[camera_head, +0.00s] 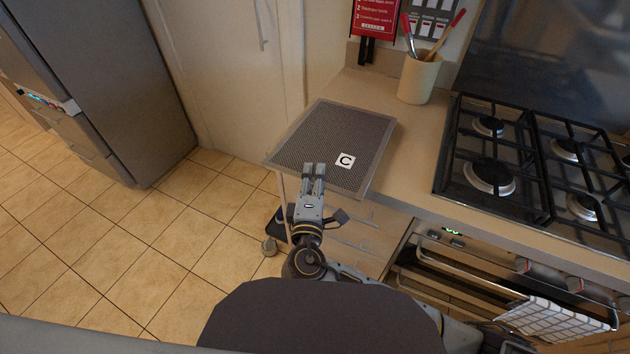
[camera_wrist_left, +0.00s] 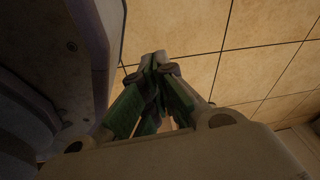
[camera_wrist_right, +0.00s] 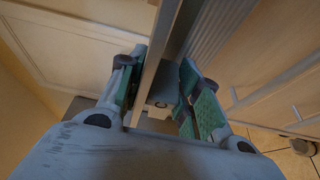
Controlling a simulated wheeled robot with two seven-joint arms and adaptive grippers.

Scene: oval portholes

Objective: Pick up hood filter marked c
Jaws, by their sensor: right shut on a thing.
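The hood filter marked C (camera_head: 320,134) is a flat grey mesh panel with a metal rim and a white label with a black C. It is at the left end of the counter, its front left part reaching past the counter's edge. I cannot tell whether it rests on the counter. My right gripper (camera_head: 314,170) is shut on the filter's front edge; in the right wrist view, the panel's thin edge (camera_wrist_right: 160,65) runs between the fingers (camera_wrist_right: 160,80). My left gripper (camera_wrist_left: 157,60) is shut and empty in the left wrist view, above the tiled floor.
The counter (camera_head: 412,135) carries a beige utensil crock (camera_head: 418,80) behind the filter and a gas stove (camera_head: 540,165) to its right. An oven (camera_head: 470,275) with a checked towel (camera_head: 555,320) is below. A grey fridge (camera_head: 110,80) stands left. Open tiled floor (camera_head: 150,255) lies between.

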